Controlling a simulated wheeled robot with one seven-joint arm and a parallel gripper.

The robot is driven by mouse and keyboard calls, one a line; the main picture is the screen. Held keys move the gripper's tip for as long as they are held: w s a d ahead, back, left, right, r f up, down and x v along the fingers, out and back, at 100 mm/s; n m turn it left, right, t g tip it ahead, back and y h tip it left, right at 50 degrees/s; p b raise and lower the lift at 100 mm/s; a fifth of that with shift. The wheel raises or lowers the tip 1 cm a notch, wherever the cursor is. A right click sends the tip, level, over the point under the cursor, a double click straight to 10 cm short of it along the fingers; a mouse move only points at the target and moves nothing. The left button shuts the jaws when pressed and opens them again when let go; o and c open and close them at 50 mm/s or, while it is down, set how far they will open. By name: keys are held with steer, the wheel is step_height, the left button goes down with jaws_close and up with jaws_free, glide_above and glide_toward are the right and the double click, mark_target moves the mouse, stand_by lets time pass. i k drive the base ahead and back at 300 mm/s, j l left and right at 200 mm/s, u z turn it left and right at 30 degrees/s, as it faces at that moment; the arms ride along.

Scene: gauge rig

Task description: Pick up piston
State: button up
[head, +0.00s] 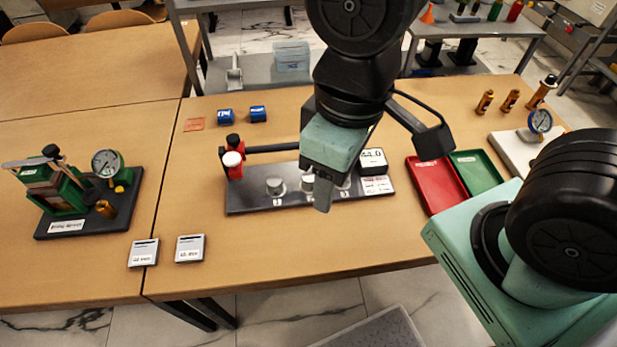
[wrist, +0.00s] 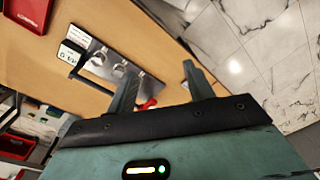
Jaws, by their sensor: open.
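No part is clearly labelled as the piston. A similar brass piece (head: 105,208) is on the green rig at left. My gripper (head: 322,203) hangs over the grey base plate (head: 240,202) in the middle, well away from the cylinders. In the wrist view my gripper (wrist: 160,72) has its two fingers spread, with nothing between them.
The plate carries grey knobs (head: 275,187), a red post (head: 235,172) and a display box (head: 373,161). Red (head: 436,185) and green (head: 476,172) trays lie right of it. A gauge (head: 540,121) stands near the cylinders.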

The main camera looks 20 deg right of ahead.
mark_target(307, 179)
steer(key=j+z, duration=0.3)
steer(key=j, duration=0.4)
steer(key=j+z, duration=0.3)
steer(key=j, duration=0.4)
steer(key=k+j+z, duration=0.1)
steer(key=j+z, duration=0.15)
steer(key=j, duration=0.45)
